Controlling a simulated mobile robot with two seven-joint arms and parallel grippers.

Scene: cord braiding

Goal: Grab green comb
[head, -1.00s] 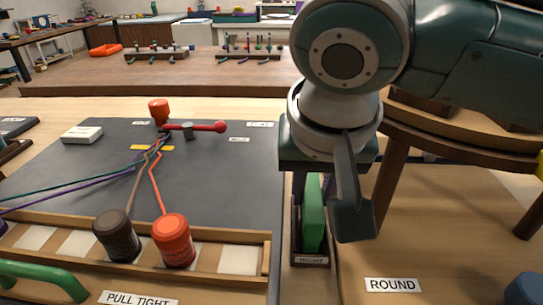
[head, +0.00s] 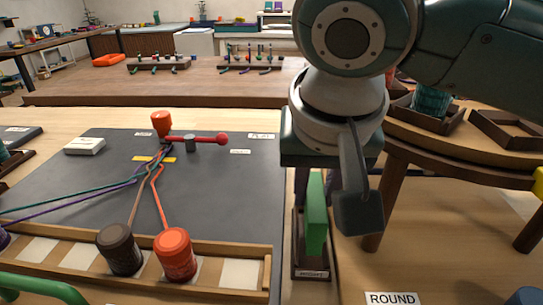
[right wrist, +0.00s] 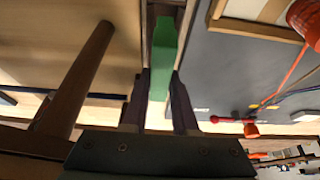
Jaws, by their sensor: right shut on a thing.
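The green comb (head: 316,215) is a flat green bar standing upright in the head view. It also shows in the right wrist view (right wrist: 161,60), between the two dark fingers. My right gripper (right wrist: 158,102) is shut on it, one finger on each side. In the head view the gripper's fingers are mostly hidden behind my wrist. The comb is above its narrow dark holder (head: 312,273), and the holder's inside shows below it. Whether the comb's lower end is fully clear of the holder is hard to tell. My left gripper is not in view.
Left of the comb lies a dark board (head: 235,185) with coloured cords, a red-handled lever (head: 205,139), and brown (head: 119,250) and orange (head: 175,255) bobbins in a wooden rack. A wooden stand with trays (head: 395,190) is close on the right. Below is a ROUND label (head: 392,299).

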